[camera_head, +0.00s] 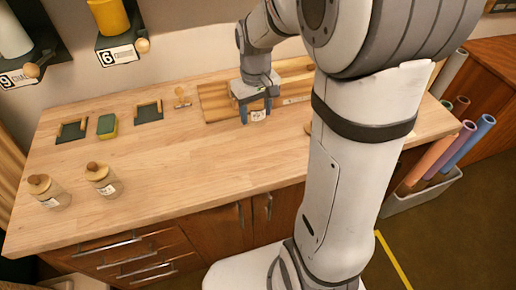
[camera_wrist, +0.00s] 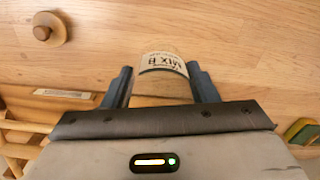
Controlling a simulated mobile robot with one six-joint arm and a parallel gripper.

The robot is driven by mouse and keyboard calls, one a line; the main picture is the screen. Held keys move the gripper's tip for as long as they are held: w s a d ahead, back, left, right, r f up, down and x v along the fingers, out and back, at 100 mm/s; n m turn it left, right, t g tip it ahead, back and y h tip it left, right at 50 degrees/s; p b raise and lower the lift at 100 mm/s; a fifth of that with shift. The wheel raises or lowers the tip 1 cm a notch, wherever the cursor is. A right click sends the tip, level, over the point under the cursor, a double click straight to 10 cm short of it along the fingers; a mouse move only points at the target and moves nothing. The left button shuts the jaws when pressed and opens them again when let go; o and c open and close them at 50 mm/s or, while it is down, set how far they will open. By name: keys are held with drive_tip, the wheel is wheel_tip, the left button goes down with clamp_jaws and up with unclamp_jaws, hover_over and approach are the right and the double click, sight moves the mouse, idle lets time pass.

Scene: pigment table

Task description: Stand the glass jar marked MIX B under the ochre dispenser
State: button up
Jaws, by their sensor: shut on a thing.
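My gripper (camera_head: 257,103) is at the back of the wooden table, by the wooden rack. Its fingers are shut on the glass jar marked MIX B (camera_wrist: 163,64), whose label shows between the fingertips in the wrist view. The jar (camera_head: 258,115) also shows below the fingers in the head view; I cannot tell whether its base touches the table. A dispenser with a yellow container (camera_head: 108,15) and a plate numbered 6 hangs on the wall at the upper left. The word on its plate is too small to read, so I cannot confirm which dispenser is ochre.
A white-container dispenser (camera_head: 14,36), numbered 9, hangs farther left. Two lidded jars (camera_head: 48,191) (camera_head: 104,180) stand at the front left. A sponge (camera_head: 107,125) lies between dark pegged holders (camera_head: 72,131) (camera_head: 148,112). The wooden rack (camera_head: 214,103) is beside my gripper. The table's middle is clear.

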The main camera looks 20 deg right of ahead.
sight(258, 147)
drive_tip(key=shift+s+r, duration=0.2)
drive_tip(key=shift+s, duration=0.35)
drive_tip(key=shift+s+f, duration=0.2)
drive_tip(key=shift+f, duration=0.1)
wheel_tip(258, 147, down, 9)
drive_tip(key=shift+f, duration=0.15)
drive_tip(key=o, duration=1.1)
